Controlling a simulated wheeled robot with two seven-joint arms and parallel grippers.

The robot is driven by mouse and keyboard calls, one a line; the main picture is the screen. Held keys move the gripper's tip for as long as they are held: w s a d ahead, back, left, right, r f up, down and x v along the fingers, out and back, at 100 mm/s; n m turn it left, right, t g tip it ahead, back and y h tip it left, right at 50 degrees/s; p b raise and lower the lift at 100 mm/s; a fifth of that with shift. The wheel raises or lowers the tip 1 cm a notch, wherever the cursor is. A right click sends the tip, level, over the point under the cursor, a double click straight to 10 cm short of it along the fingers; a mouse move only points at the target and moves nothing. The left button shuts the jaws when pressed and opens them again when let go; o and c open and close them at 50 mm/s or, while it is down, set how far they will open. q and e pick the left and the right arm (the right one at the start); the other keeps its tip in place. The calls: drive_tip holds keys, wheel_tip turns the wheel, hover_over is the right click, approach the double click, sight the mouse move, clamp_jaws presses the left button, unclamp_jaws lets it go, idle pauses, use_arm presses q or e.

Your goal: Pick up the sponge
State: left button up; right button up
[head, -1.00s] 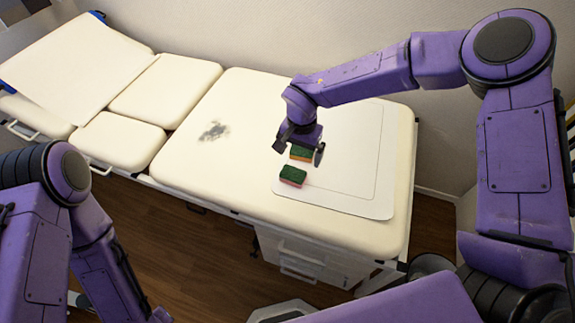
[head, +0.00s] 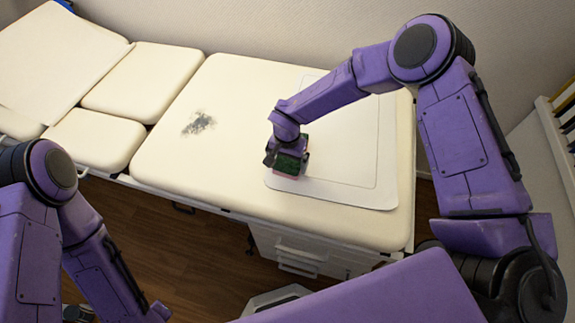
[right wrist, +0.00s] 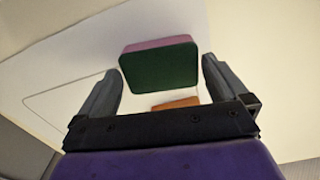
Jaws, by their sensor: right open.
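A green-topped sponge with a pink lower layer (head: 288,168) lies on the white sheet near the front edge of the padded table. In the right wrist view the same sponge (right wrist: 160,67) lies between the two finger ends, with gaps on both sides. My right gripper (head: 287,160) is open, low over this sponge. A second sponge shows only as an orange strip (right wrist: 176,102) nearer the palm in the right wrist view, mostly hidden by the gripper bar. My left arm is at the lower left of the head view; its gripper is out of view.
The white sheet (head: 345,190) covers the right part of the padded table (head: 225,95), which has a dark smudge (head: 198,123). More cushions (head: 130,85) lie at left. A wall is behind, drawers (head: 300,255) are below. The sheet right of the gripper is clear.

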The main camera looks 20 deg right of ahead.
wheel_tip(320, 180, down, 2)
drive_tip(key=shift+w+f, duration=0.1)
drive_tip(key=shift+w, duration=0.05)
drive_tip(key=c, duration=0.6)
drive_tip(key=shift+c, duration=0.2)
wheel_tip(320, 180, up, 3)
drive_tip(key=shift+r, duration=0.2)
drive_tip(key=s+r+b, duration=0.1)
drive_tip(key=s+r, duration=0.4)
drive_tip(key=s, duration=0.2)
drive_tip(key=s+a+r+b, duration=0.1)
drive_tip(key=s+r, duration=0.3)
drive_tip(key=s, duration=0.3)
drive_tip(key=shift+r, duration=0.4)
